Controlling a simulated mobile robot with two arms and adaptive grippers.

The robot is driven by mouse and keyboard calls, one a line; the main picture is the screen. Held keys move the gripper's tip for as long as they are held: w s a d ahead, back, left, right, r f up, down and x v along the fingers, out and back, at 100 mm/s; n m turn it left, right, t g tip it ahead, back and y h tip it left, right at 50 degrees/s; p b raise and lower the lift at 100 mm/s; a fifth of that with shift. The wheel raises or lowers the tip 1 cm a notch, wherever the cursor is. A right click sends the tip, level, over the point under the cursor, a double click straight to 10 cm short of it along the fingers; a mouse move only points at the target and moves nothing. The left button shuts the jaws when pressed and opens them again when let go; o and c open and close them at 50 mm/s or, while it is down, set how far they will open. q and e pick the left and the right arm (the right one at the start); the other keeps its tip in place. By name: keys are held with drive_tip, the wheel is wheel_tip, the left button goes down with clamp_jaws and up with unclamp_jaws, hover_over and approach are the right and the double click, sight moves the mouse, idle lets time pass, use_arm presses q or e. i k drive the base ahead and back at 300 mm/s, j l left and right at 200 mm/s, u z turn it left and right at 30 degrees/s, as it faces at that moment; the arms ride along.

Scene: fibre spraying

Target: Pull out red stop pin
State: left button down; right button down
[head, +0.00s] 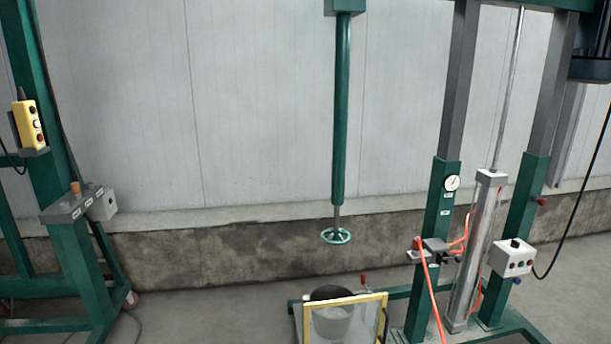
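A small red knob (541,201) sticks out to the right from the right green column of the machine at the right. Another small red piece (416,242) sits beside the valve block on the left green column. A red-tipped handle (363,279) stands upright beside the yellow-framed guard, low in the picture. I cannot tell for sure which of these is the red stop pin. Neither of my grippers shows in the head view.
The machine's grey control box (513,259), pressure gauge (452,183) and orange hose (430,290) are at the right. A yellow-framed guard (344,301) stands before a dark pot (331,316). A teal handwheel (335,236) hangs mid-picture. Open floor (215,305) lies left of centre.

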sight(541, 201)
drive_tip(key=z, duration=1.35)
